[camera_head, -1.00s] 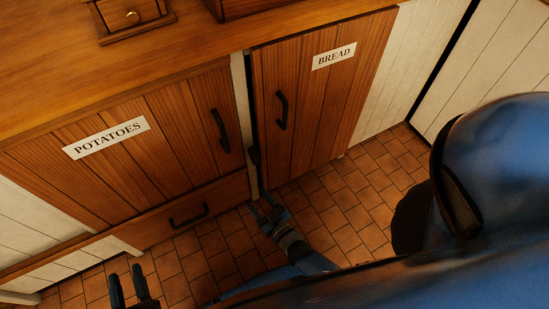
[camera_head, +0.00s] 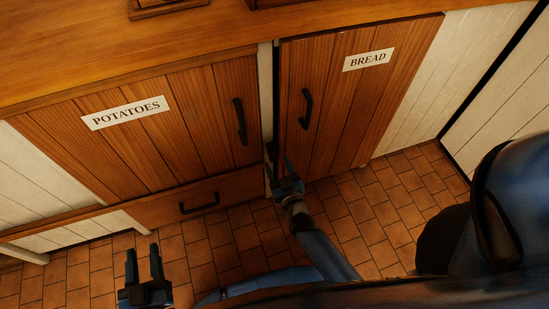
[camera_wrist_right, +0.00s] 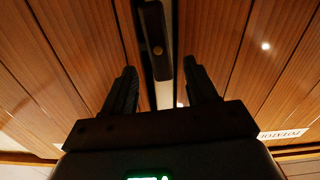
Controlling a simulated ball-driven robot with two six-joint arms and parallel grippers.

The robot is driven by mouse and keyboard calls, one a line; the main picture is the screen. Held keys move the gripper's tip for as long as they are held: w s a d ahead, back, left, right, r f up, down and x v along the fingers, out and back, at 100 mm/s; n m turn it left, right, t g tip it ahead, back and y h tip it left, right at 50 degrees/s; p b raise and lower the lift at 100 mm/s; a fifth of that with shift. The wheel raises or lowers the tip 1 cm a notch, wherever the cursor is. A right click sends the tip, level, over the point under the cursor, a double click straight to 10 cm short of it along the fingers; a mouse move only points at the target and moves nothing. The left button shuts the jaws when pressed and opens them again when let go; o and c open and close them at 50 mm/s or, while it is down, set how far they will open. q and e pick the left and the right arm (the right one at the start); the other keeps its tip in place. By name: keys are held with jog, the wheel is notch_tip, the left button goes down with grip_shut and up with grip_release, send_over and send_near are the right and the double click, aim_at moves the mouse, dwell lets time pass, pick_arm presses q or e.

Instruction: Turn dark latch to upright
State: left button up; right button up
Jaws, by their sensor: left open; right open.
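The dark latch (camera_wrist_right: 155,40) is a long dark bar with a round brass pivot, lying lengthwise along the pale strip between the two cupboard doors in the right wrist view. In the head view the latch (camera_head: 270,151) shows only as a small dark piece low on that strip, partly hidden by my gripper. My right gripper (camera_head: 280,163) is open in front of it. In the wrist view its two fingers (camera_wrist_right: 159,66) stand on either side of the latch's lower end; contact cannot be told. My left gripper (camera_head: 143,250) is open and empty, low over the floor.
The POTATOES door (camera_head: 180,120) and BREAD door (camera_head: 345,110) look closed, with dark handles that stick out. A drawer (camera_head: 220,195) is under the POTATOES door. The wooden counter (camera_head: 200,45) juts above. The tiled floor (camera_head: 370,200) is clear.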

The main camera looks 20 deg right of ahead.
aim_at(273, 152)
jog(key=shift+w+b, duration=0.45)
jog(key=shift+w, duration=1.6)
